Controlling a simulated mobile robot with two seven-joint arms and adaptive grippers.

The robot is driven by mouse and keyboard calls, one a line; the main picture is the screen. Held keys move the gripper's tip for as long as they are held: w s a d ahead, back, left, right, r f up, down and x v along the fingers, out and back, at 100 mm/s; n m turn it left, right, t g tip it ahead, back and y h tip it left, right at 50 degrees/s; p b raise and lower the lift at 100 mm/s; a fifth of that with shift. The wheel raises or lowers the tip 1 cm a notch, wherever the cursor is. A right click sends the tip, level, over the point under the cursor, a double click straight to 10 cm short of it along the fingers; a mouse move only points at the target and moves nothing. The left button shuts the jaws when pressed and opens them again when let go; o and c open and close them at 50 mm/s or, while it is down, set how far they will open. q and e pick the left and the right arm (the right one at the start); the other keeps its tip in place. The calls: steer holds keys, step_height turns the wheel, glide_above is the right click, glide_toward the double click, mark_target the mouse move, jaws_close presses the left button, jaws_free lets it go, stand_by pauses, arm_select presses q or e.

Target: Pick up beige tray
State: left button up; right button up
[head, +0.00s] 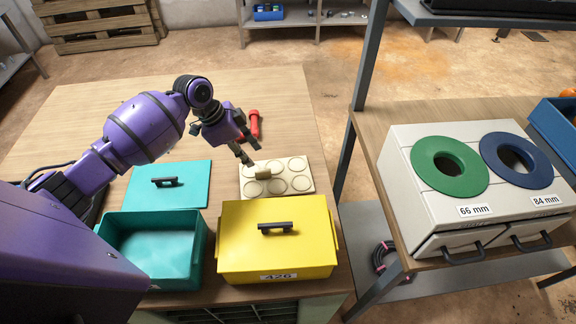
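The beige tray (302,185) lies on the wooden table, behind the yellow box. It has several round recesses in rows. A small tan block or handle (263,174) shows at its middle left. My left gripper (246,159) comes from the upper left and points down at the tray's back left part, with its fingertips close to the tan piece. I cannot tell if they touch it, or how far apart the fingers are. My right gripper is not in view.
A yellow lidded box (300,246) and an open teal box (156,250) stand at the table's front. A teal lid (190,186) lies left of the tray, and a red tool (254,122) behind it. A white unit with green and blue rings (400,170) stands on the right bench.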

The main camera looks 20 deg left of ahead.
mark_target(261, 171)
arm_select(q)
steer(key=x, duration=0.2)
steer(key=shift+d+f, duration=0.2)
steer(key=shift+f, duration=0.15)
steer(key=x, duration=0.5)
steer(key=shift+s+d, duration=0.15)
steer(key=shift+d, duration=0.05)
jaws_close()
steer(key=shift+r, duration=0.1)
